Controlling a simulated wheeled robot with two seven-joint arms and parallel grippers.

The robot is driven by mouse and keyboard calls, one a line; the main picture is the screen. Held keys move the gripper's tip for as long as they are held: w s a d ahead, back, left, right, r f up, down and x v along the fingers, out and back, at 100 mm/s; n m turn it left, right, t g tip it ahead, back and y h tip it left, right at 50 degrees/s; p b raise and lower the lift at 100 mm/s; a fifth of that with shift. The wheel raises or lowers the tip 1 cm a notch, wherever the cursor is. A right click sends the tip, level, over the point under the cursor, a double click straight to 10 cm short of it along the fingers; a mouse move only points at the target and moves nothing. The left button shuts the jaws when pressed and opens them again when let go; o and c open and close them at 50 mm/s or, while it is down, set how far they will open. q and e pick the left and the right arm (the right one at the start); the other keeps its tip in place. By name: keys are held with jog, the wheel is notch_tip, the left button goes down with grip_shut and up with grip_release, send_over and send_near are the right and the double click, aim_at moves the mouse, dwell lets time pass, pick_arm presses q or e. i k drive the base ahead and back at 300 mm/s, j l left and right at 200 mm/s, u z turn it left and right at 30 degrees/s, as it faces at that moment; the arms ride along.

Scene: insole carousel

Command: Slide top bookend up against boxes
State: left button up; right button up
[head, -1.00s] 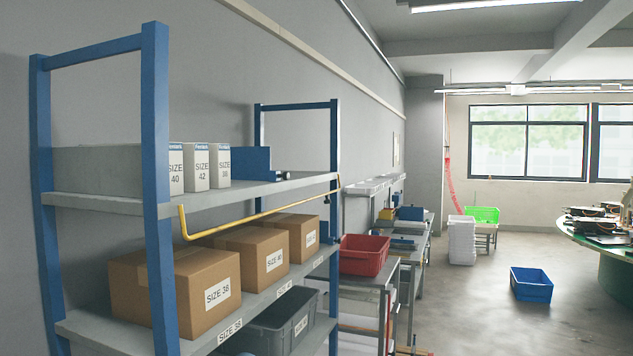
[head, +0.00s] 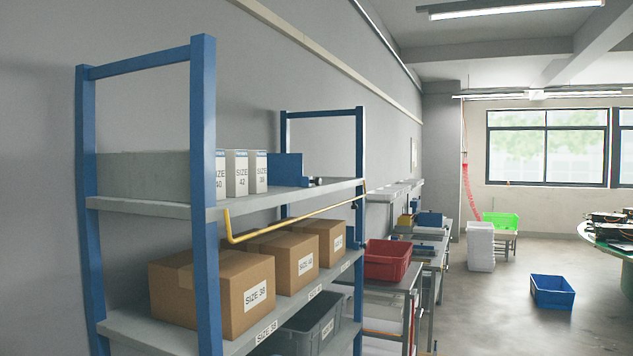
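The blue bookend (head: 286,169) stands upright on the top shelf (head: 160,207) at the left, at the right end of a row of white boxes. The boxes are labelled SIZE 40 (head: 220,176), SIZE 42 (head: 237,177) and a third (head: 258,174) whose number is hard to read. Whether the bookend touches the last box I cannot tell. A small dark item (head: 316,181) sits beside the bookend's foot. A plain grey block (head: 150,176) is left of the boxes, partly behind the blue post. Neither of my grippers shows in the head view.
A yellow bar (head: 290,217) runs along the top shelf's front. Blue posts (head: 203,200) frame the rack. Brown cartons (head: 230,285) fill the shelf below. A red bin (head: 388,260) stands beyond, and a blue bin (head: 552,290) lies on otherwise open floor.

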aim_at(282, 169)
jog(key=i+l+u, duration=0.15)
jog(key=i+l, duration=0.55)
jog(key=i+l+u, duration=0.2)
jog(key=i+l, duration=0.5)
jog(key=l, duration=0.1)
